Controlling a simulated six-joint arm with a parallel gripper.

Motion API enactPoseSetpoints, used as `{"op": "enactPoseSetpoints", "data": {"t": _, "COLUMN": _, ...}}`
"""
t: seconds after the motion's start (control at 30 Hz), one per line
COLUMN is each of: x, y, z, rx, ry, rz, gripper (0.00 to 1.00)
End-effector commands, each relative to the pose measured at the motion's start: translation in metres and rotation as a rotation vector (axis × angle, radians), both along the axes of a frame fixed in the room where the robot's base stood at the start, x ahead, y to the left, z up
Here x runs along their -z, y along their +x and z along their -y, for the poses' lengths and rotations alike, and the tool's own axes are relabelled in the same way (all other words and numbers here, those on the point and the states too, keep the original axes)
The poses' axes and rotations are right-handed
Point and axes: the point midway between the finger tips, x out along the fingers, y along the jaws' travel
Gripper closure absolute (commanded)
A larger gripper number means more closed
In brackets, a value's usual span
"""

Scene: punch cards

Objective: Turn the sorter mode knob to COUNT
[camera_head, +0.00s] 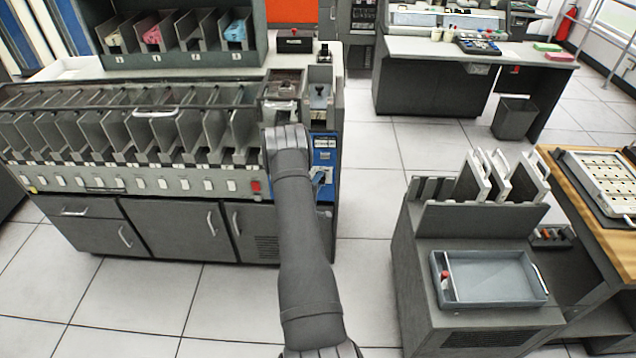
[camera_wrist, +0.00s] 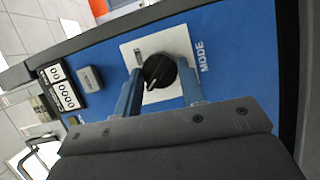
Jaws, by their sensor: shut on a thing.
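The mode knob (camera_wrist: 160,70) is round and black, on a white plate (camera_wrist: 134,48) marked MODE on the sorter's blue panel (camera_wrist: 235,45). My gripper (camera_wrist: 158,77) has its two blue fingers on either side of the knob and is shut on it. A pale pointer mark on the knob points to the lower left in the wrist view. The small lettering on the plate is too blurred to read, so I cannot tell which setting it marks. In the head view, my gripper (camera_head: 320,178) is at the blue panel (camera_head: 324,157), and the knob is hidden.
A counter display (camera_wrist: 60,88) and a grey button (camera_wrist: 89,78) sit on the panel beside the knob. The sorter's card pockets (camera_head: 130,130) and a red button (camera_head: 256,187) lie left of my arm. A cart with a grey tray (camera_head: 490,278) stands at right, with open floor between.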

Motion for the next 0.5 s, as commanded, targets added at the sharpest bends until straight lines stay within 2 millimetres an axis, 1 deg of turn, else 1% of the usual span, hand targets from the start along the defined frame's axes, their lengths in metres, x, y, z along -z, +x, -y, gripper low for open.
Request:
{"op": "enactPoseSetpoints", "data": {"t": 0.27, "x": -0.0026, "y": 0.0000, "z": -0.0001, "rx": 0.000, "ry": 0.188, "rz": 0.000, "gripper": 0.86}}
{"op": "enactPoseSetpoints", "data": {"t": 0.5, "x": -0.0050, "y": 0.0003, "z": 0.0006, "rx": -0.001, "ry": 0.414, "rz": 0.001, "gripper": 0.86}}
